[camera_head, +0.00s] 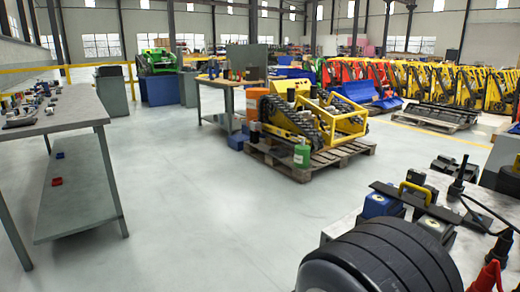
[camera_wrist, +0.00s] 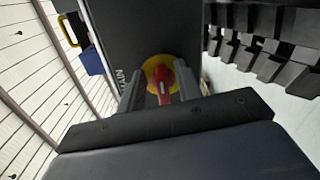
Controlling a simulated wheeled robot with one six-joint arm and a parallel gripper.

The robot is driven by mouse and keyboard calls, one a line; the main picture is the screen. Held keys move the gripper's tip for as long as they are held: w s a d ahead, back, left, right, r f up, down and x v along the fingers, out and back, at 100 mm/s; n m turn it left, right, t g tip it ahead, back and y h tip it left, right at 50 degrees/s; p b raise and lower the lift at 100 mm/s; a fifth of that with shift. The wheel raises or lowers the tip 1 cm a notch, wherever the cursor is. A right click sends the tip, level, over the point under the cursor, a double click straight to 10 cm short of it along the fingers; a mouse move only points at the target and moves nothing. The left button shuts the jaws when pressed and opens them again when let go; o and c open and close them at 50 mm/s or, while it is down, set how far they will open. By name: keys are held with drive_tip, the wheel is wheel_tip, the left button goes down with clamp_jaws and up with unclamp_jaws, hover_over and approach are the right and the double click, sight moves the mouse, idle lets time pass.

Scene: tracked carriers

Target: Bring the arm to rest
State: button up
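In the wrist view, my gripper (camera_wrist: 161,92) points at a dark panel (camera_wrist: 140,35) with pale lettering. A red rotary switch handle (camera_wrist: 163,82) on a yellow round plate (camera_wrist: 155,66) is between my two grey fingers. The fingers stand apart, one on each side of the handle, and gaps seem to show beside it. Whether a fingertip touches the plate or panel, I cannot tell. My gripper is not seen in the head view.
Black track blocks (camera_wrist: 265,45) are close on the right in the wrist view; a blue block (camera_wrist: 92,60) is on the left. In the head view, a yellow tracked carrier (camera_head: 300,118) sits on a pallet (camera_head: 300,170). A grey table (camera_head: 60,108) stands left, with clear floor between.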

drive_tip(key=shift+w+r+n+p, duration=0.1)
drive_tip(key=shift+r+n+p, duration=0.2)
drive_tip(key=shift+n+p, duration=1.45)
drive_tip(key=shift+r+n+p, duration=0.25)
drive_tip(key=shift+n+p, duration=0.8)
drive_tip(key=shift+p, duration=1.3)
drive_tip(key=shift+a+n+p, duration=0.1)
drive_tip(key=shift+n+p, duration=0.8)
drive_tip(key=shift+p, duration=0.15)
drive_tip(key=shift+f, duration=0.15)
